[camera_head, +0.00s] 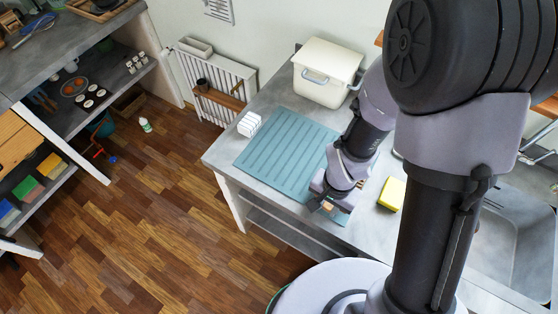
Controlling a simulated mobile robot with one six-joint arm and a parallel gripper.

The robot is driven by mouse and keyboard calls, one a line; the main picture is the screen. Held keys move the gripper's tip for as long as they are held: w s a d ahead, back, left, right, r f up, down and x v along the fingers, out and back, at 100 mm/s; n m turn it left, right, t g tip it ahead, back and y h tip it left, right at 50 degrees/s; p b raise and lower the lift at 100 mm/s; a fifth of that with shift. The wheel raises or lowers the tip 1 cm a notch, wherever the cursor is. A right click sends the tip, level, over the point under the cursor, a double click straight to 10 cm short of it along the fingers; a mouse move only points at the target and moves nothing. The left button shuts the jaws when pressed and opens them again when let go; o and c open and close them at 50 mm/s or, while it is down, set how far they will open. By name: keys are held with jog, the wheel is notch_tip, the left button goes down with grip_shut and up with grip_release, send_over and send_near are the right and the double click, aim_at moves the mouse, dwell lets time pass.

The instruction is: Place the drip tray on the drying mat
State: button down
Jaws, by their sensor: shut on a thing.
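The drying mat (283,147) is a teal, ridged sheet lying flat on the grey counter. My gripper (326,205) points down over the mat's near right corner. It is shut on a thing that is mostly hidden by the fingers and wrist. A small orange patch shows between the dark finger parts. I cannot make out the drip tray clearly, and cannot tell from its shape whether it is the held thing. Whether the held thing touches the mat is also unclear.
A cream bin (326,72) stands behind the mat. A yellow sponge (392,194) lies right of my gripper, near the sink (513,240). Most of the mat is clear.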

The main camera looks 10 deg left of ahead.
jog(key=shift+w+a+f+n, duration=0.15)
jog(key=shift+a+n, duration=0.25)
jog(key=shift+a, duration=0.45)
send_over(296, 177)
jog(key=shift+f, duration=2.4)
jog(key=c, duration=1.6)
grip_release()
jog(key=shift+f+b, duration=0.2)
jog(key=shift+b, duration=0.15)
jog(key=o, duration=0.4)
jog(key=shift+o, duration=0.2)
jog(key=shift+r, duration=0.1)
